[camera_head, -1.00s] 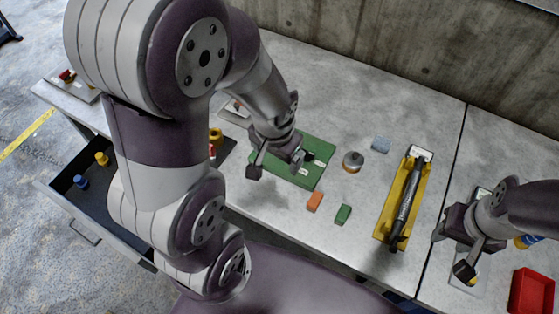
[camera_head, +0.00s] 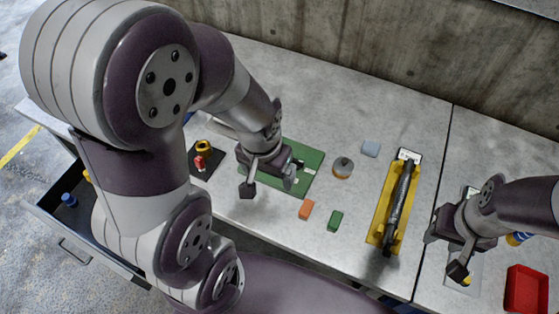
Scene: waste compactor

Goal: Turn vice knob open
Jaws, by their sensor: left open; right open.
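No part is clearly recognisable as a vice knob. A yellow ring-shaped part (camera_head: 204,146) and a small red part (camera_head: 199,163) are on a dark plate (camera_head: 212,169) at the left of the table, partly behind my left arm. My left gripper (camera_head: 268,186) is open and empty, over the left side of a green board (camera_head: 309,162), to the right of the dark plate. It hides part of the board. My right gripper (camera_head: 444,254) is open at the right, above a pale plate (camera_head: 474,279) that it largely covers.
A yellow holder (camera_head: 376,232) bears a black cylinder (camera_head: 399,200). An orange block (camera_head: 306,209), a green block (camera_head: 335,220), a grey-blue block (camera_head: 370,148) and a round metal-topped part (camera_head: 343,167) lie between. A red bin (camera_head: 526,290) is at right; an open drawer (camera_head: 45,215) is at left.

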